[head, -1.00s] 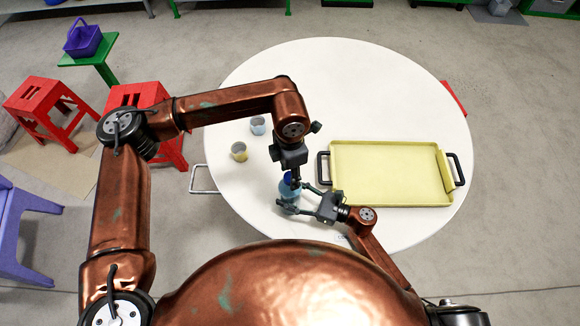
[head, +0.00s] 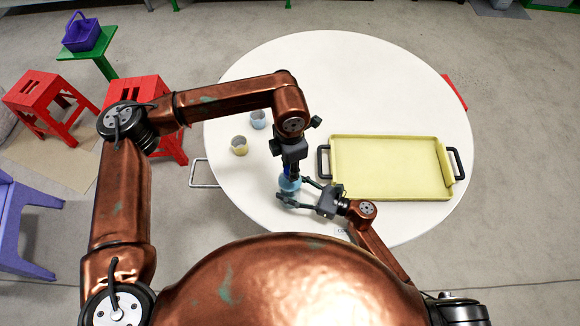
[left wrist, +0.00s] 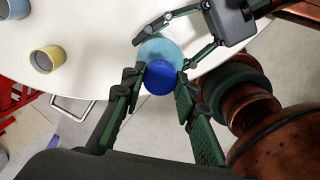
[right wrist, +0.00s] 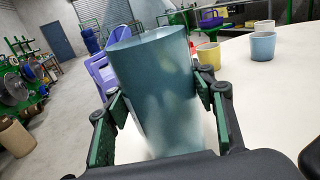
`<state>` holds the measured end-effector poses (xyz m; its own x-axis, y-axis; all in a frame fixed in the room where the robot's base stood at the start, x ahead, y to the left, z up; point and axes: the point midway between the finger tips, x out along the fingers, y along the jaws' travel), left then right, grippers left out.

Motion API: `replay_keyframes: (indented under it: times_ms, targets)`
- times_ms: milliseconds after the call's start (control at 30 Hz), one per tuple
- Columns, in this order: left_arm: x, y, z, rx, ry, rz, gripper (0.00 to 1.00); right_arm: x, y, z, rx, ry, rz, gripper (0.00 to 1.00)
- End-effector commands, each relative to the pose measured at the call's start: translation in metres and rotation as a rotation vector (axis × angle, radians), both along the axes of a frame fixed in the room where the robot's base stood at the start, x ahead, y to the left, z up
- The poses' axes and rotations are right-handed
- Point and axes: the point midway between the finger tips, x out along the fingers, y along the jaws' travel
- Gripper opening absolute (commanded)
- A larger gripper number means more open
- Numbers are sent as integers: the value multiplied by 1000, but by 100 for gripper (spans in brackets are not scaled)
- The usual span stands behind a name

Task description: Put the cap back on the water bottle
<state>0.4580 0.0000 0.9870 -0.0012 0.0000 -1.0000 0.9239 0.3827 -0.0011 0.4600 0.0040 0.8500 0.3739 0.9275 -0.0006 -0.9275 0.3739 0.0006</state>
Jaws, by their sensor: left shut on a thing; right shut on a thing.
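The light-blue translucent water bottle (head: 290,184) stands near the table's front edge. It shows large in the right wrist view (right wrist: 158,95) between the fingers of my right gripper (right wrist: 160,105), which is shut on its side. The dark-blue round cap (left wrist: 163,78) is between the fingertips of my left gripper (left wrist: 160,88), which is shut on it. In the left wrist view the cap overlaps the bottle's top (left wrist: 160,50). Whether it touches the bottle or is just above it I cannot tell. No cap shows in the right wrist view.
A yellow tray (head: 390,194) with black handles lies to the right on the white round table (head: 350,80). A yellow cup (head: 239,146) and a blue cup (head: 258,120) stand to the left. The table's far part is clear.

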Motion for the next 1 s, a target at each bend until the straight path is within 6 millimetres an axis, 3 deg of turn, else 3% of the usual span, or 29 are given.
replay_keyframes:
  times_ms: [200,233,500,833,1000]
  targets:
    - [1,0,0,0,-1,-6,0,0,0,0,0,-1,1,0]
    - [1,0,0,0,-1,-6,29,0,0,0,0,-1,1,0]
    - [0,0,0,0,-1,-6,47,0,0,0,0,0,0,0]
    - [1,0,3,-1,-1,-6,48,0,0,0,0,0,0,0]
    - [1,0,24,-1,-4,-6,48,0,0,0,0,0,0,0]
